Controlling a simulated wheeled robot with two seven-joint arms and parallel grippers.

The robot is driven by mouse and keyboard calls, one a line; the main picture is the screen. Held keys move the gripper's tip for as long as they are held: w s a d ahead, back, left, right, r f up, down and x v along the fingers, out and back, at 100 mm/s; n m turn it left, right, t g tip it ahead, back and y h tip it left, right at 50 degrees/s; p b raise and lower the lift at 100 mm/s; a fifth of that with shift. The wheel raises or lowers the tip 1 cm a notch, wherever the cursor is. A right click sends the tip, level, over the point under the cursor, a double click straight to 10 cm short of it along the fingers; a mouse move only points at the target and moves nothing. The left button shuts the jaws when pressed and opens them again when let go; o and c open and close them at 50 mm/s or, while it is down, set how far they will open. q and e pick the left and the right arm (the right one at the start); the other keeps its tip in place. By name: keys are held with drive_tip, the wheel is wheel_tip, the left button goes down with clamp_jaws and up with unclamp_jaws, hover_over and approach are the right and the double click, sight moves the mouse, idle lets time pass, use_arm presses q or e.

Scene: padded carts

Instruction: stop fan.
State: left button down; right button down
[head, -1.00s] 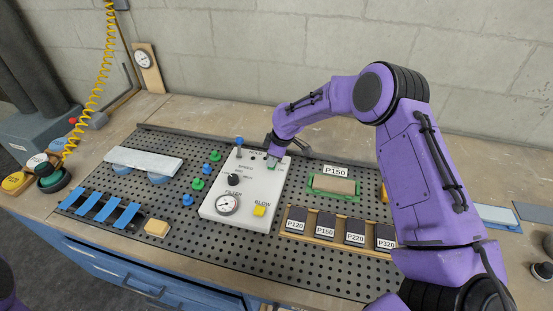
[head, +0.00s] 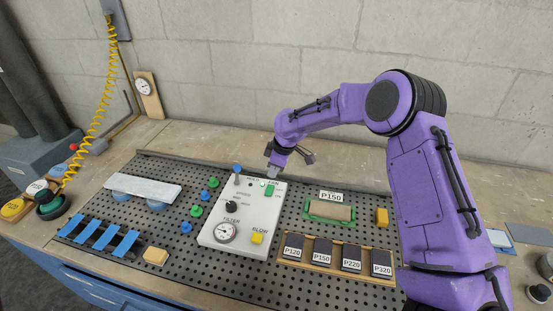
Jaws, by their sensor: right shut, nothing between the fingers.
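A white control box (head: 212,240) stands on the perforated bench top in the middle of the head view. On it are a blue-topped lever (head: 237,170), a black knob (head: 231,205), a round gauge (head: 225,232), a yellow button (head: 257,238) by the label BLOW, and a green button or switch (head: 269,189) near the back right corner. My right gripper (head: 272,172) is shut and empty, just above and behind the green switch, apart from it as far as I can tell. No fan is plainly visible. My left gripper is out of view.
Right of the box are a green-framed pad (head: 330,210) marked P150, a wooden rack (head: 340,265) of dark labelled blocks and a yellow block (head: 381,217). Left are blue and green knobs (head: 196,210), a pale board (head: 143,187) and blue strips (head: 103,238).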

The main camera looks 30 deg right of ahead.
drive_tip(key=a+b+v, duration=0.1)
drive_tip(key=v, duration=0.5)
drive_tip(key=shift+s, duration=0.4)
drive_tip(key=shift+d, duration=0.15)
